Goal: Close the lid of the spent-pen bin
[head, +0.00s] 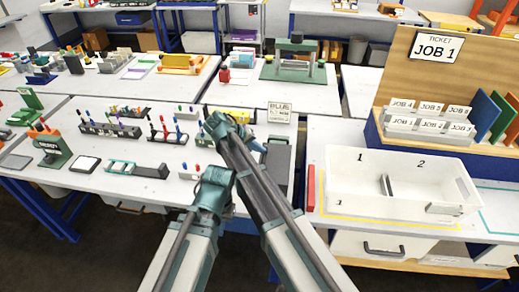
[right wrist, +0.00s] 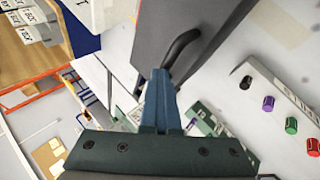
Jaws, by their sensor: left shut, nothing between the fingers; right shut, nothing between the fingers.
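A dark grey box, apparently the spent-pen bin (head: 283,160), stands at the right end of the middle table, partly hidden behind my right arm. In the right wrist view its grey surface (right wrist: 205,28) fills the top, with a black curved handle (right wrist: 180,48). I cannot tell the lid's angle. My right gripper (head: 258,147) is shut and empty beside the bin. In the right wrist view its fingertips (right wrist: 160,75) are close to the handle; contact cannot be made out.
A white two-section tray (head: 335,200) is on the right table, with a red block (head: 311,188) beside it. Pen racks (head: 110,130) and small parts stand left of my arms. A card sign (head: 279,112) stands behind the bin. Pen caps (right wrist: 268,103) show in the right wrist view.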

